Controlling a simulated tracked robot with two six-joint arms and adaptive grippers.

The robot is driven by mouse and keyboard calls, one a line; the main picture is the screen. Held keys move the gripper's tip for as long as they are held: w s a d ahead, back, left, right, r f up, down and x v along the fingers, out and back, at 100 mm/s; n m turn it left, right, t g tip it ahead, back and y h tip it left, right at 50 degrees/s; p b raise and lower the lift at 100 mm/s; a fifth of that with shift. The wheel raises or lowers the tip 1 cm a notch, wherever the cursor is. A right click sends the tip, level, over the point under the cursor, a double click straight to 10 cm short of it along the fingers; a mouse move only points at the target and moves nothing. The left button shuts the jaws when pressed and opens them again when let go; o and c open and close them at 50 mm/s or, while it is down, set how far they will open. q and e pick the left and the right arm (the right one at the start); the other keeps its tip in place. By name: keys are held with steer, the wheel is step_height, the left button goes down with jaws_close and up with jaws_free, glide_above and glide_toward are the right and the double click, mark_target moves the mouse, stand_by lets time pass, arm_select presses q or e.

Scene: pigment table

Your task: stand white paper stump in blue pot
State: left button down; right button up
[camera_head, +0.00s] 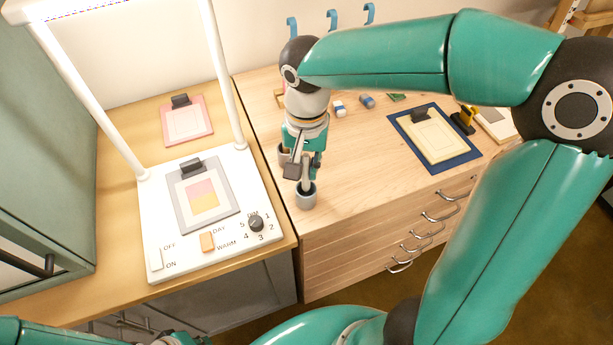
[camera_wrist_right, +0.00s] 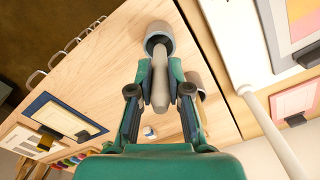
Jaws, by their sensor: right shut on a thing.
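My right gripper (camera_head: 305,172) points down over the wooden drawer cabinet, shut on the white paper stump (camera_head: 306,184). In the right wrist view the stump (camera_wrist_right: 160,80) lies between the fingers of my gripper (camera_wrist_right: 160,98), its far end at the mouth of the blue pot (camera_wrist_right: 160,30). In the head view the grey-blue pot (camera_head: 306,199) stands near the cabinet's left front edge, directly under the stump. The stump's lower end overlaps the pot's opening; how deep it sits is hidden. Only a piece of my left arm shows at the bottom left; its fingers are not clear.
A second pot (camera_head: 283,150) stands just behind the gripper, partly hidden. A white light stand (camera_head: 160,215) is close on the left, with an upright post. A dark blue board (camera_head: 437,165) and small blocks (camera_head: 340,110) lie right and behind. The wood right of the pot is clear.

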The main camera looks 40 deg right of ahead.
mark_target(306, 180)
steer(key=shift+f, duration=2.15)
steer(key=shift+s, duration=0.1)
steer(key=o, duration=0.7)
steer(key=shift+f, duration=0.1)
step_height(306, 180, up, 12)
steer(key=shift+r, duration=0.1)
